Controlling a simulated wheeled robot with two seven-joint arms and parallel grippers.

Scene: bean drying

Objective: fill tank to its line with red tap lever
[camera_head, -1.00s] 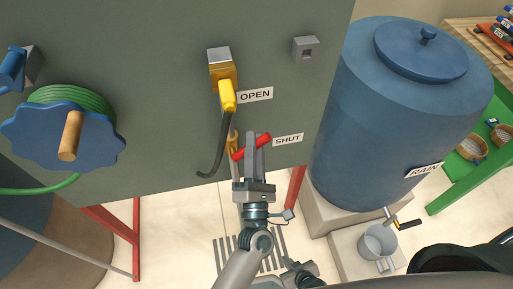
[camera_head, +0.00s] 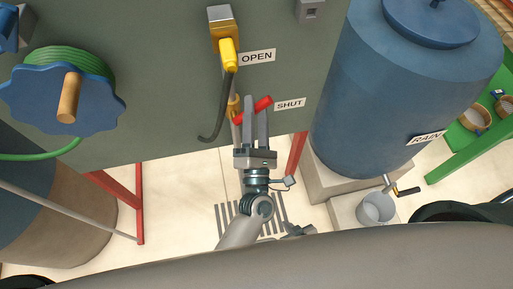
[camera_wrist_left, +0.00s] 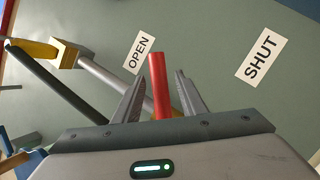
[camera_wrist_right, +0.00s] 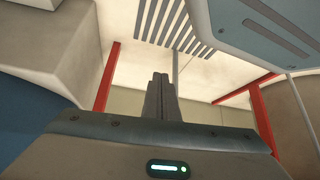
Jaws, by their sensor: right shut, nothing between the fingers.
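The red tap lever (camera_head: 254,110) is on a brass tap at the lower part of the grey-green panel (camera_head: 160,40), next to the SHUT label (camera_head: 290,104); the OPEN label (camera_head: 257,57) is higher. My left gripper (camera_head: 256,100) is open, with its fingers on either side of the lever. In the left wrist view the red lever (camera_wrist_left: 160,85) stands between the fingers (camera_wrist_left: 154,75), with gaps visible. My right gripper (camera_wrist_right: 160,75) is shut and empty, low above the floor. No fill line is visible, and I cannot tell which vessel is the tank.
A yellow-handled spout (camera_head: 228,55) with a dark hose hangs above the lever. A blue reel (camera_head: 40,95) with green hose is at left. A blue RAIN barrel (camera_head: 390,100) stands at right, with a grey cup (camera_head: 376,207) below its tap. Red legs (camera_head: 139,205) stand below the panel.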

